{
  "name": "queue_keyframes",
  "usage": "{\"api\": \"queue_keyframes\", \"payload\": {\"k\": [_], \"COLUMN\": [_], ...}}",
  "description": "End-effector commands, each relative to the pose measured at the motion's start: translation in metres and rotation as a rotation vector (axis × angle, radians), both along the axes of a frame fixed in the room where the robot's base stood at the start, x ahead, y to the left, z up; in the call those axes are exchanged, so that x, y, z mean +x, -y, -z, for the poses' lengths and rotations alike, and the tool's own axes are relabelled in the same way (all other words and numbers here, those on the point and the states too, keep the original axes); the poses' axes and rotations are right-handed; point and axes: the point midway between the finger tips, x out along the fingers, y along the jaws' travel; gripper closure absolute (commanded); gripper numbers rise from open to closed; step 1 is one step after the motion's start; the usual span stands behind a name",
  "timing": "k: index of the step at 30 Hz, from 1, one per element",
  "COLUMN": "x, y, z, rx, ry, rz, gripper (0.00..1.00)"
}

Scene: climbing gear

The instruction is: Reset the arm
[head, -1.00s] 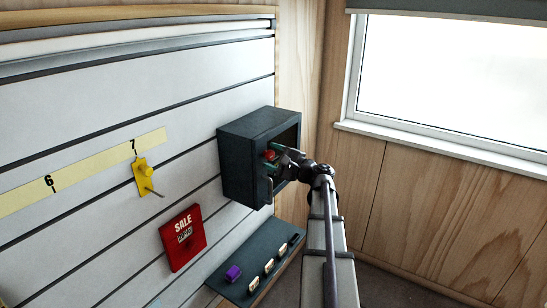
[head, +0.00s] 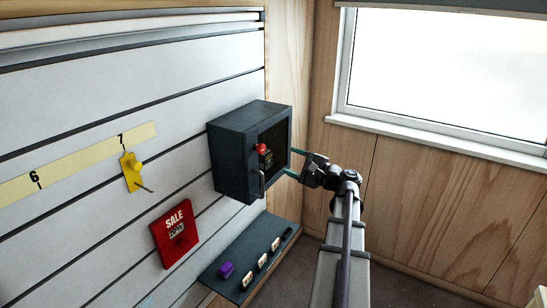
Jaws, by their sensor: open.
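My gripper (head: 294,161) is at the right of the dark wall cabinet (head: 228,158), at the end of my arm that reaches up from the lower right. Its two greenish fingers are spread apart with nothing seen between them, and their tips are close to the cabinet's front; I cannot tell whether they touch it. The cabinet's front carries a red knob (head: 260,148), a small dark panel and a handle (head: 261,183).
Below the cabinet is a dark shelf (head: 225,270) with a purple item (head: 226,270) and several small tagged pieces. A red SALE sign (head: 174,233) and a yellow piece with a peg (head: 132,173) hang on the slatted wall. A window (head: 440,70) is at the right.

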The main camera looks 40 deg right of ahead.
Motion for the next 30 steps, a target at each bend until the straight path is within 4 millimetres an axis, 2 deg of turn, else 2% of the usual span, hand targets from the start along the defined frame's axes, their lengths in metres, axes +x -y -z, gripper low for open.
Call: {"api": "queue_keyframes", "payload": {"k": [5,8,10,11,14,15,18,21,24,27,30], "x": [0.0,-0.005,-0.013,-0.014,-0.015,-0.018,-0.03,-0.045,-0.052,-0.051,-0.048], "y": [-0.002,-0.014,-0.032,-0.047,-0.11,-0.139,-0.208,-0.268,-0.322,-0.372,-0.399], "z": [0.003,0.029,0.059,0.073,0.122,0.139,0.172,0.187,0.19,0.19,0.191], "rx": [-0.051,-0.2,-0.347,-0.419,-0.682,-0.792,-1.085,-1.362,-1.578,-1.676,-1.713], "ry": [-0.005,-0.114,-0.243,-0.305,-0.509,-0.584,-0.745,-0.842,-0.86,-0.787,-0.735], "rz": [-0.008,-0.045,-0.103,-0.15,-0.368,-0.473,-0.754,-0.995,-1.154,-1.241,-1.286], "gripper": [0.38,0.38,0.38,0.38,0.38,0.38,0.38,0.38,0.38,0.38,0.38]}}
